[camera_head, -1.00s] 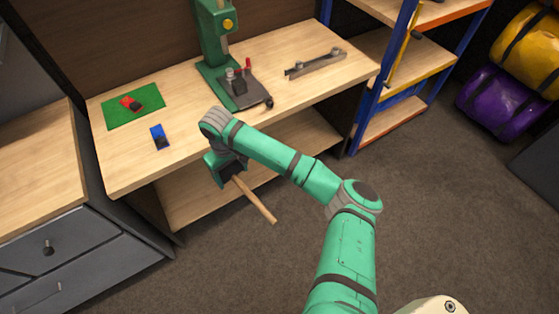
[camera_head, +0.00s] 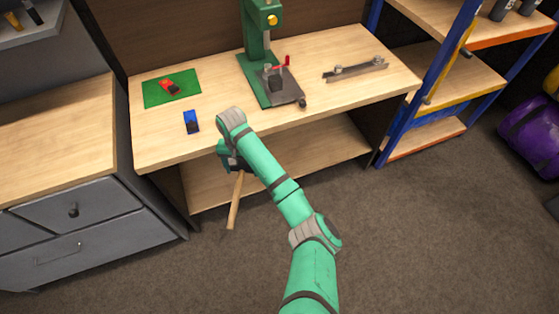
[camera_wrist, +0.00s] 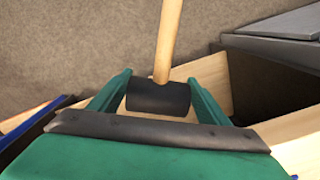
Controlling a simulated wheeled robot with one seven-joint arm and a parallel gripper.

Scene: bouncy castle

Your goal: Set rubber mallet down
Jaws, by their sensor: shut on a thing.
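The rubber mallet has a black cylindrical head and a pale wooden handle. In the wrist view the mallet's head (camera_wrist: 158,97) sits between the two green fingers of my gripper (camera_wrist: 160,92), which is shut on it. The handle points up in that view, away from the gripper. In the head view my gripper (camera_head: 234,163) is at the front edge of the workbench (camera_head: 300,128), and the mallet's handle (camera_head: 236,203) hangs downward over the floor. My arm partly hides the gripper and the mallet's head there.
On the bench are a green mat (camera_head: 154,94) with a red object (camera_head: 170,88), a blue object (camera_head: 191,122), a green press (camera_head: 262,75) and a metal bar tool (camera_head: 352,70). Bare bench top shows around them. Grey drawers (camera_head: 75,215) stand left, a blue-framed shelf (camera_head: 440,75) right.

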